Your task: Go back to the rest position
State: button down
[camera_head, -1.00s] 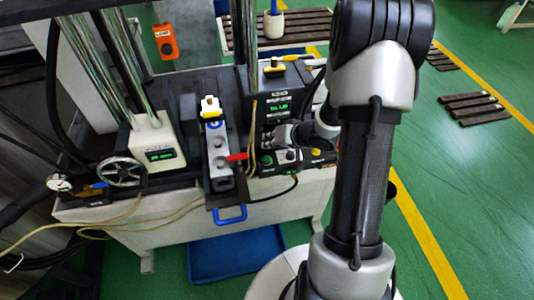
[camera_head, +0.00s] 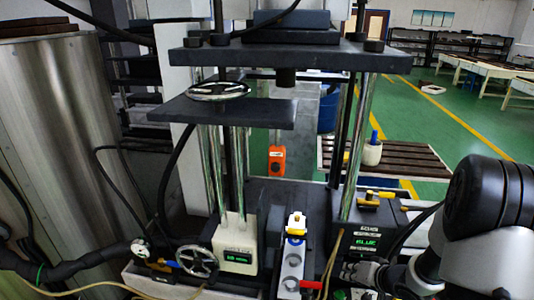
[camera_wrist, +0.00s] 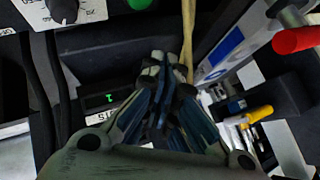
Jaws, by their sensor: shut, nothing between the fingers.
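My gripper (camera_wrist: 165,105) shows in the wrist view with its fingers together and nothing between them. It hangs over the press area, near a dark box with a small green display (camera_wrist: 110,98). The press (camera_head: 275,55) stands in the middle of the head view, with bright columns and a dark top plate. A grey mould unit (camera_head: 293,258) with a white and yellow top stands at its base.
A box with a green display (camera_head: 365,242) stands right of the mould unit. A handwheel (camera_head: 197,261) is at the lower left. A red handle (camera_wrist: 297,40) and a yellow-tipped part (camera_wrist: 257,114) lie close right of my gripper.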

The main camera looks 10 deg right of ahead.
jog(key=s+a+r+n+g+h, duration=0.1)
jog(key=s+r+h, duration=0.2)
jog(key=r, duration=0.6)
jog(key=s+r+n+h, duration=0.1)
jog(key=s+r+h, duration=0.2)
jog(key=r, duration=0.7)
jog(key=s+a+r+n+g+y, duration=0.1)
jog(key=s+a, duration=0.6)
jog(key=s, duration=0.3)
jog(key=s+a+r+n+g+y+b, duration=0.1)
jog(key=s+a+r+n+g+y, duration=0.1)
jog(key=s+a, duration=0.5)
jog(key=s, duration=0.3)
jog(key=shift+a, duration=0.35)
